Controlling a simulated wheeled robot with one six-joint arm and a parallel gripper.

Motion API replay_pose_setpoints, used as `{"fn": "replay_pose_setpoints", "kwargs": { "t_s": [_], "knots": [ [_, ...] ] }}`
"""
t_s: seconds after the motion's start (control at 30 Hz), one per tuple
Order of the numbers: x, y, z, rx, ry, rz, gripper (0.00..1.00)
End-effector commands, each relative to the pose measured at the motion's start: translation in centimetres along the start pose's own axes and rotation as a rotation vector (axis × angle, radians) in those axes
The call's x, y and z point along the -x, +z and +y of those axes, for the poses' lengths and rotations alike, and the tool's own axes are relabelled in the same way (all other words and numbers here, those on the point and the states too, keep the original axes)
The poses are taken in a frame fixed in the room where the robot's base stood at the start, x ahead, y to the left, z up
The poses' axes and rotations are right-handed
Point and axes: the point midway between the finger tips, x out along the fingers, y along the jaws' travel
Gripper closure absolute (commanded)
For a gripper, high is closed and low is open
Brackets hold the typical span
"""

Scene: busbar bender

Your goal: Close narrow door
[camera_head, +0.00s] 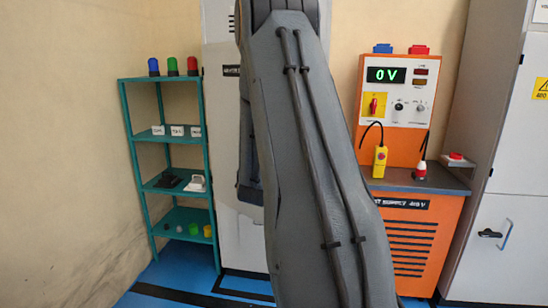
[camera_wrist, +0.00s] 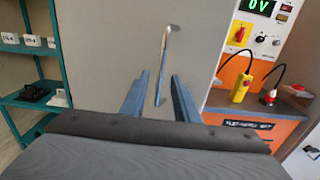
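The narrow door appears to be the tall pale grey panel (camera_wrist: 105,55) filling the middle of the wrist view. A slim metal handle (camera_wrist: 167,42) with a bent top stands upright on it. In the head view, the narrow grey cabinet (camera_head: 220,110) is mostly hidden behind my arm. My gripper (camera_wrist: 160,75) points at the panel with its two blue-grey fingers apart. The handle shows between the fingers in the picture. I cannot tell whether they reach around it or stop short of it. How far the door stands open is also unclear.
A teal shelf (camera_head: 167,138) with lamps and small parts stands left. An orange power unit (camera_head: 412,245) reading 0 V stands right, with a yellow pendant (camera_head: 380,160) on its ledge. A grey cabinet (camera_head: 503,235) is at far right. Some blue floor is clear at lower left.

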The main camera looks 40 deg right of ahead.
Motion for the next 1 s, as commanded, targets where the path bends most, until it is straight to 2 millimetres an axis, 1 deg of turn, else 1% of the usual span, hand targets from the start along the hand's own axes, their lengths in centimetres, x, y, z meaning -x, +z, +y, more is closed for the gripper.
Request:
{"fn": "replay_pose_setpoints", "kwargs": {
  "t_s": [0.1, 0.17, 0.43, 0.6, 0.67, 0.77, 0.87, 0.9, 0.97, 1.0],
  "knots": [
    [1.1, -0.1, 0.1, 0.000, 0.001, 0.001, 0.72],
    [1.3, 0.0, 0.0, 0.000, 0.001, 0.001, 0.72],
    [1.4, 0.0, 0.0, 0.000, 0.000, 0.000, 0.72],
    [1.8, -0.1, -0.5, -0.021, -0.030, 0.016, 1.00],
    [2.4, -0.3, -1.1, -0.048, -0.069, 0.037, 1.00],
    [4.2, -0.9, -2.6, -0.126, -0.172, 0.094, 1.00],
    [7.0, -2.1, -4.5, -0.238, -0.307, 0.171, 1.00],
    [8.5, -2.8, -5.1, -0.287, -0.364, 0.205, 1.00],
    [10.7, -3.8, -5.9, -0.363, -0.447, 0.255, 1.00],
    [12.3, -4.5, -6.4, -0.415, -0.504, 0.288, 1.00]
  ]
}}
